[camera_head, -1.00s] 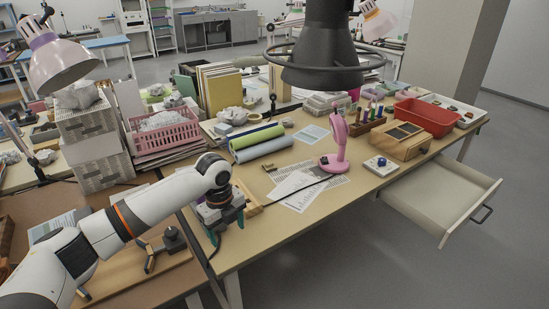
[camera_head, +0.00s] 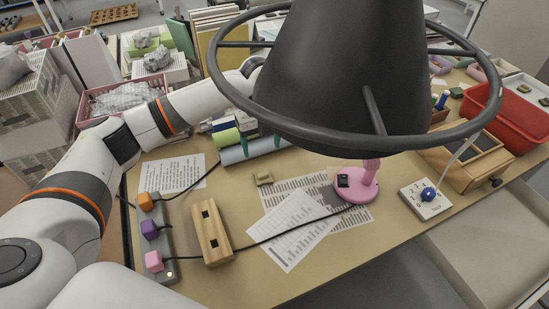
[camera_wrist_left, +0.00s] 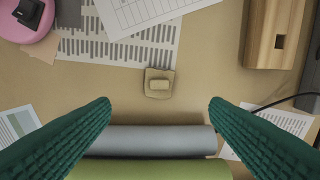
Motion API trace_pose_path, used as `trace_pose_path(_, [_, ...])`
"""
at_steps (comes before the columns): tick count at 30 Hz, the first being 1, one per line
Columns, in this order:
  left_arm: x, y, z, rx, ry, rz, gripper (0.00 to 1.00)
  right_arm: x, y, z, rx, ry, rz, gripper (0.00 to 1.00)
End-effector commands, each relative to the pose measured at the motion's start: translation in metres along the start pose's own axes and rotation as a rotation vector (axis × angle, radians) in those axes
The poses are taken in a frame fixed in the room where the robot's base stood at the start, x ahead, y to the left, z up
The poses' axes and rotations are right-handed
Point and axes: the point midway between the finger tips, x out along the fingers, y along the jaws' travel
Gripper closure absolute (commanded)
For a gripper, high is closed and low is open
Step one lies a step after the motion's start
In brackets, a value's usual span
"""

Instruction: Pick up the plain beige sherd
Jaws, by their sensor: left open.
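A plain beige sherd (camera_head: 263,178) lies flat on the table, touching or close to the printed sheets. My right gripper is not in view.
A grey-blue roll (camera_wrist_left: 150,140) and a green roll (camera_wrist_left: 150,169) lie beneath the fingers. A wooden block (camera_head: 210,232) and a power strip (camera_head: 163,270) with coloured cubes stand left. The pink lamp base (camera_head: 357,185) is right. A large black lamp shade (camera_head: 345,70) hangs over the table.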

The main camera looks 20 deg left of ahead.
Motion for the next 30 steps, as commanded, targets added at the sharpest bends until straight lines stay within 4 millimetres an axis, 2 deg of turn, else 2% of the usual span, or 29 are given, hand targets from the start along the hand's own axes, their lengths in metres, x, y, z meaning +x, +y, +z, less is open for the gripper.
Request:
trace_pose_path(1, [0.001, -0.001, 0.0, 0.001, 0.0, -0.001, 0.3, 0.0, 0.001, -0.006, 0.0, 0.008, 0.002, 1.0])
trace_pose_path(4, [0.011, -0.001, 0.0, 0.001, -0.001, -0.002, 0.3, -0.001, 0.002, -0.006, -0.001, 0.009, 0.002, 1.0])
trace_pose_path(12, [0.056, -0.001, 0.0, 0.002, -0.001, -0.003, 0.3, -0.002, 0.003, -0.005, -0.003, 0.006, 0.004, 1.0])
trace_pose_path(19, [0.073, -0.001, 0.0, 0.002, 0.0, -0.002, 0.3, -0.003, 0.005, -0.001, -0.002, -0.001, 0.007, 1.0])
trace_pose_path(27, [0.112, -0.001, 0.001, 0.002, -0.001, -0.002, 0.3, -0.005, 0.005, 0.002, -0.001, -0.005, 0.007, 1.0])
trace_pose_path(30, [0.119, -0.001, 0.0, 0.002, 0.001, -0.002, 0.3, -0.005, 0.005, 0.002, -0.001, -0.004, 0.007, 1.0])
